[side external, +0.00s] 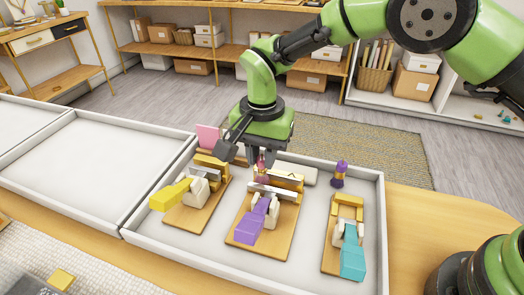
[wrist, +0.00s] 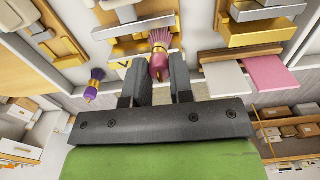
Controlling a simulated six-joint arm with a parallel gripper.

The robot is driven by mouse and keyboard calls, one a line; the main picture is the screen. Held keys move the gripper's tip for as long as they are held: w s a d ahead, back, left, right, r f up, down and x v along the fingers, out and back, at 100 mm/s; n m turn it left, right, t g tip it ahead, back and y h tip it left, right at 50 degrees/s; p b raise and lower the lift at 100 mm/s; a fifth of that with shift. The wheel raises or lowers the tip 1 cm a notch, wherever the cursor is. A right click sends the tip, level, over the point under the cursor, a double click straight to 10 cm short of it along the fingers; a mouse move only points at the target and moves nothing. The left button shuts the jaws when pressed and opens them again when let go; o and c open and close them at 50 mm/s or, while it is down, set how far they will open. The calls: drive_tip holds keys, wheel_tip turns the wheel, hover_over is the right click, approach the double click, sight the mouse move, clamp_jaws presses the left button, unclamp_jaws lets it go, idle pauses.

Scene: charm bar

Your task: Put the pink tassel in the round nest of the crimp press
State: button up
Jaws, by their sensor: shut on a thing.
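My gripper (side external: 262,160) is shut on the pink tassel (wrist: 160,42), which has a gold band and shows between the fingertips in the wrist view (wrist: 157,75). In the side view the tassel (side external: 262,167) hangs just behind the middle press. Three presses stand on wooden boards in the tray: one with a yellow handle (side external: 171,195), one with a purple handle (side external: 251,224) and one with a teal handle (side external: 352,255). The middle press has a dark V-like mark (wrist: 125,65) on its yellow block. I cannot make out which press has the round nest.
A purple tassel (side external: 340,174) with a gold band stands behind the teal-handled press. A pink slab (side external: 208,137) is at the back left of the white-walled tray (side external: 375,210). An empty tray (side external: 90,165) lies to the left.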

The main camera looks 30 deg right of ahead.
drive_tip(key=shift+f, duration=1.5)
idle(0.9)
drive_tip(key=o, duration=0.9)
drive_tip(key=shift+r, duration=0.1)
wheel_tip(320, 180, up, 10)
drive_tip(key=shift+f, duration=0.2)
drive_tip(key=shift+r, duration=0.1)
